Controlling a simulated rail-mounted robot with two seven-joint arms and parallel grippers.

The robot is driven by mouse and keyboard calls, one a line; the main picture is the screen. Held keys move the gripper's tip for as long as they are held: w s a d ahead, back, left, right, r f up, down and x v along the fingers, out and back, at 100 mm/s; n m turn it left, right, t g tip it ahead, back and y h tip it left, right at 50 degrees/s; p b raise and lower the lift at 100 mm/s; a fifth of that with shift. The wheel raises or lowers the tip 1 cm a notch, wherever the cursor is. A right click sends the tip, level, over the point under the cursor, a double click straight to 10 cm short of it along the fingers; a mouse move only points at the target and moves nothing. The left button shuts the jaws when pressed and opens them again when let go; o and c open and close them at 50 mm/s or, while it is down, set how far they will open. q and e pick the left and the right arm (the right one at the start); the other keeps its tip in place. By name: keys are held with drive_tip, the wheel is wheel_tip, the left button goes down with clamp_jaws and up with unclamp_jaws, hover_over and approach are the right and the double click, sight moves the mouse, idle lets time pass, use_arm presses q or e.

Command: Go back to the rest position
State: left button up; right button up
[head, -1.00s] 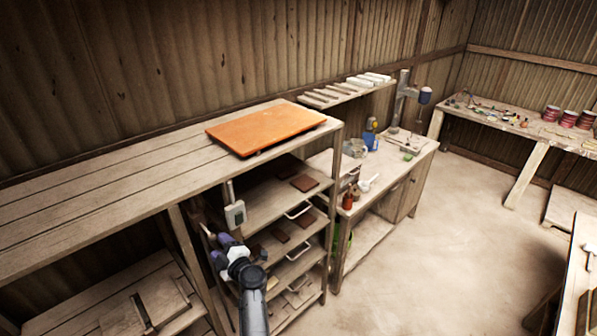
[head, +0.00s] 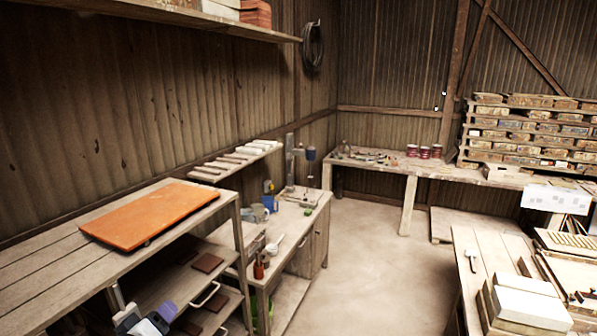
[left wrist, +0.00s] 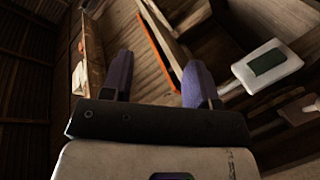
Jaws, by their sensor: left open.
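My left gripper (head: 150,322) shows at the bottom left edge of the head view, in front of the shelf rack (head: 240,240) and below the orange board (head: 150,215). In the left wrist view its two purple fingers (left wrist: 160,78) stand wide apart with nothing between them. My right gripper is in neither view now.
In the left wrist view a pale box with a dark green panel (left wrist: 268,64) is close to the right finger. Dark tiles (head: 207,262) lie on the rack's shelves. A workbench with a drill press (head: 290,165) stands beyond. The floor (head: 370,260) is clear.

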use_arm(q)
drive_tip(key=s+d+f+m+g+y+p, duration=0.1)
drive_tip(key=s+d+f+m+g, duration=0.1)
drive_tip(key=s, duration=0.5)
drive_tip(key=s+d+f+m+g, duration=0.2)
drive_tip(key=s, duration=0.6)
drive_tip(key=s+d+f+m+g+y+p, duration=0.1)
drive_tip(key=s+d+f+m+g, duration=0.15)
drive_tip(key=s, duration=0.45)
drive_tip(key=s+d+f+m+g+p, duration=0.1)
drive_tip(key=s+f+g, duration=0.2)
drive_tip(key=s+f, duration=0.55)
drive_tip(key=s+d+f+m+g+p, duration=0.1)
drive_tip(key=s+d+f+m+g, duration=0.3)
drive_tip(key=s, duration=0.8)
wheel_tip(320, 180, down, 32)
drive_tip(key=a+n+t+b, duration=0.1)
drive_tip(key=a+n+b, duration=0.1)
drive_tip(key=b, duration=2.8)
drive_tip(key=shift+s+h+b, duration=0.2)
drive_tip(key=shift+h+b, duration=0.1)
drive_tip(key=shift+b, duration=0.1)
drive_tip(key=shift+t, duration=0.25)
